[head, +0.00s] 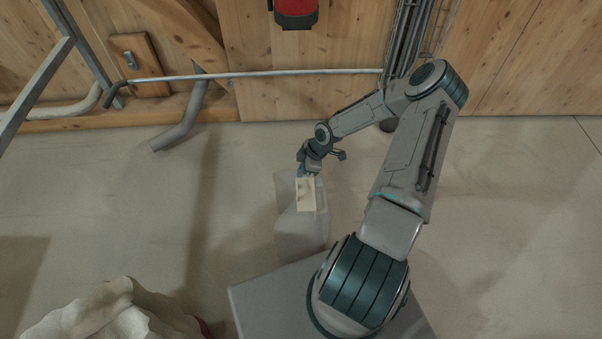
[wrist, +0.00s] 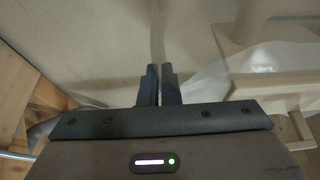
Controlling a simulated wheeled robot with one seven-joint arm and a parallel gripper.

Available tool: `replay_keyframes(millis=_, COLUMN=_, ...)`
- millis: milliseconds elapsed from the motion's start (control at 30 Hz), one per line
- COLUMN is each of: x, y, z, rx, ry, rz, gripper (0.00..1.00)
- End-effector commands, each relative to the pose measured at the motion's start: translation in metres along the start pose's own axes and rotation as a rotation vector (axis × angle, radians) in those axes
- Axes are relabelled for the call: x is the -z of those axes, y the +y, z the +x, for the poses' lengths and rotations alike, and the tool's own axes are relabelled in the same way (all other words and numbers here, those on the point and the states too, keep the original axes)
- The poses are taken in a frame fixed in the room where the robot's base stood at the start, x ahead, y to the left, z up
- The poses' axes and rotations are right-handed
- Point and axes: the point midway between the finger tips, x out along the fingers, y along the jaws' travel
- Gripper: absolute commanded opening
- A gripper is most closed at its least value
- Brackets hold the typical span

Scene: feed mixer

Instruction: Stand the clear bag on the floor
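The clear bag (head: 290,238) is a see-through, boxy shape with a cream label or block (head: 306,195) at its upper part. In the head view it is below my gripper (head: 305,172), just beyond my grey base. In the wrist view, my gripper's two dark fingers (wrist: 159,86) are close together, with a thin pale strip running between them. They look shut on the bag's thin edge. The bag's clear film (wrist: 208,78) shows to the right of the fingers. The bag looks roughly upright. I cannot tell whether its bottom touches the floor.
The concrete floor (head: 105,190) is clear to the left and right. A wooden wall (head: 310,55) with a horizontal metal pipe (head: 290,73) stands behind. A red device (head: 296,14) is at the top. A crumpled whitish sack (head: 120,315) lies at lower left.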

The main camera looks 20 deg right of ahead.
Motion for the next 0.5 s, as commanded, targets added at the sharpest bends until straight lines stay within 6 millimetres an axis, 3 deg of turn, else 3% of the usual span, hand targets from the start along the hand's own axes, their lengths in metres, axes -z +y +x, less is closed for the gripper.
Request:
replay_keyframes(millis=367, x=-0.0048, y=0.0007, z=0.0034, rx=-0.003, ry=0.0, rz=0.005, gripper=0.0)
replay_keyframes(millis=433, x=-0.0042, y=0.0007, z=0.0019, rx=-0.003, ry=0.0, rz=0.005, gripper=0.23)
replay_keyframes(millis=500, x=-0.0042, y=0.0006, z=0.0019, rx=-0.003, ry=0.0, rz=0.005, gripper=0.25)
